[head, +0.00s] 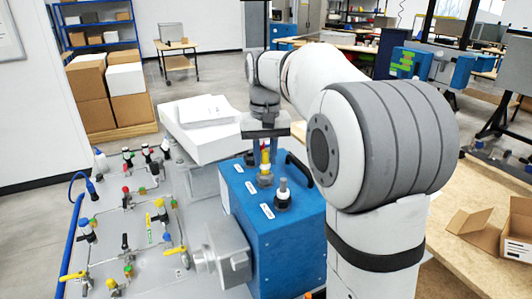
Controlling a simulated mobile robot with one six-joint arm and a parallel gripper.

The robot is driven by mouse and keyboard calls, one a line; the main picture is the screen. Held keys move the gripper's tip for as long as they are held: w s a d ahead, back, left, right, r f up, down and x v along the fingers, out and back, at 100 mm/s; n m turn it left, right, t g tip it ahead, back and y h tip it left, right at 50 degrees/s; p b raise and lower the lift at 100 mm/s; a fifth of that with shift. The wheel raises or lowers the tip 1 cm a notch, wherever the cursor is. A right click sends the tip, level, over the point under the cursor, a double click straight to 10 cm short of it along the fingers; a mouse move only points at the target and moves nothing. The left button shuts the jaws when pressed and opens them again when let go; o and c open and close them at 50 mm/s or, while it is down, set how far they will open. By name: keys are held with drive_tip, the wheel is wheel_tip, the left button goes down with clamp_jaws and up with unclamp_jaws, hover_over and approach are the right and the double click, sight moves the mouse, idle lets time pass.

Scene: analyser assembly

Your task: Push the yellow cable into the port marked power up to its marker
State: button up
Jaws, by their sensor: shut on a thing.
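A blue analyser box (285,245) stands at the centre, with several small white labels along its top. The print on the labels is too small to read, so I cannot tell which port is marked power. My gripper (265,145) points down over the rear part of the top and is shut on the yellow cable. The yellow cable (265,157) is upright, with its lower end at a grey port (265,180). I cannot tell how deep it sits, and its marker is not clear.
A black handle (300,168) is on the box's right edge. A grey panel (140,215) with several coloured valves lies left. A white box (205,130) is behind.

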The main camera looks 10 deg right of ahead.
drive_tip(key=shift+f+b, duration=0.3)
drive_tip(key=shift+f, duration=0.25)
drive_tip(key=o, duration=1)
drive_tip(key=shift+r, duration=0.1)
wheel_tip(320, 180, up, 7)
drive_tip(key=p, duration=0.6)
drive_tip(key=shift+p, duration=0.35)
drive_tip(key=s+f+t+b, duration=0.1)
drive_tip(key=s+f, duration=0.5)
drive_tip(key=s, duration=0.6)
drive_tip(key=s+f+t+b, duration=0.1)
drive_tip(key=s+f, duration=0.5)
drive_tip(key=s, duration=0.6)
drive_tip(key=shift+s+d+n+t, duration=0.2)
drive_tip(key=shift+n+t, duration=0.2)
drive_tip(key=shift+t, duration=0.3)
